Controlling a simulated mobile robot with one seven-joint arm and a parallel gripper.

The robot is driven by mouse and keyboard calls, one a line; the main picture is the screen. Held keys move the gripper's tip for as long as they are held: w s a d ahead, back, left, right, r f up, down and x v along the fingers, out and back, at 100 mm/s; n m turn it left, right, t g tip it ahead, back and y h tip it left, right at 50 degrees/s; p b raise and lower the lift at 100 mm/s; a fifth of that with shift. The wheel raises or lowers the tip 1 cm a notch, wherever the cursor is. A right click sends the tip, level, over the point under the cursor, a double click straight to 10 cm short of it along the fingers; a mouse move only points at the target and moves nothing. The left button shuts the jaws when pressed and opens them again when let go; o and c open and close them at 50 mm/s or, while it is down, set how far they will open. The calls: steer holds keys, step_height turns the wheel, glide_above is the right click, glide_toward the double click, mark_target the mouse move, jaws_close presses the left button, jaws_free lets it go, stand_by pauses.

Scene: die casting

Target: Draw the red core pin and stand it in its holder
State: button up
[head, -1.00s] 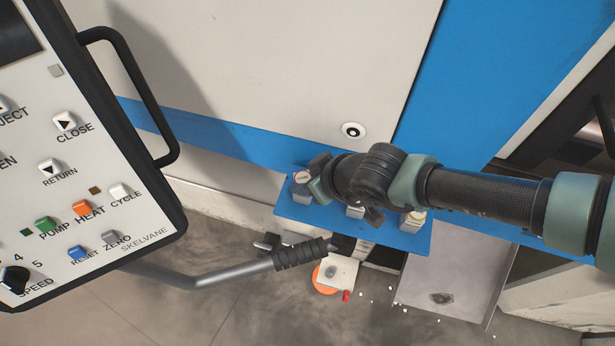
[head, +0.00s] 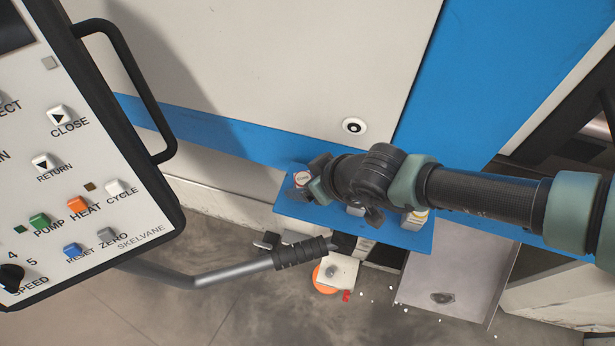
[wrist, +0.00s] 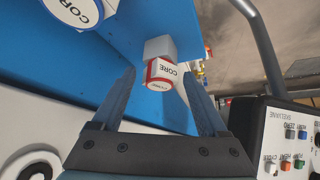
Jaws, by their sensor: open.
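The red core pin (wrist: 165,76) shows in the wrist view as a white round head with a red rim, marked CORE, in front of a pale grey block on a blue shelf (wrist: 135,22). My gripper (wrist: 158,84) is open, with a finger on either side of the pin's head; I cannot tell whether either touches it. In the head view, the pin's red-rimmed head (head: 302,178) shows at the left end of the shelf (head: 290,207), beside my gripper (head: 314,180). I cannot make out its holder for certain.
A blue-rimmed CORE pin (wrist: 75,10) stands nearby in the wrist view. A yellow-marked piece (head: 417,217) is at the shelf's right. The button panel (head: 80,190) fills the left, and a bent grey bar with a black grip (head: 300,254) runs below the shelf.

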steer(key=shift+s+d+r, duration=0.2)
steer(key=shift+d+r, duration=0.1)
steer(key=shift+r, duration=0.2)
steer(key=p+v, duration=0.5)
steer(key=v, duration=0.7)
steer(key=shift+a+f, duration=0.1)
steer(key=shift+f, duration=0.05)
